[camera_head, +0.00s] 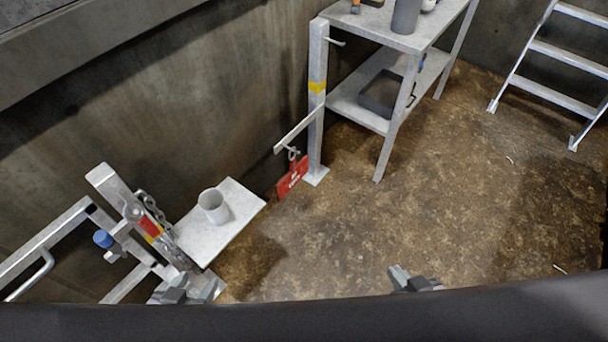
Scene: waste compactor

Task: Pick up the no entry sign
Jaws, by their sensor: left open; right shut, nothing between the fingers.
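A red sign (292,177) with white marks, which I take for the no entry sign, hangs by a small hook or chain below a grey bar (298,130) on the shelf unit's front post. It hangs clear of the floor. My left gripper (180,286) is at the bottom left, below the small white shelf and well short of the sign. It is open and its lower part is hidden by my dark body edge. My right gripper (412,278) is at the bottom centre right, shut and empty, apart from the sign.
A white cup (213,206) stands on a small shelf (240,215) at the left. Beside it is a metal gate post (110,185) with a chain. A grey shelf unit (340,98) stands at the back, and a ladder (545,90) at the right. The central floor is clear.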

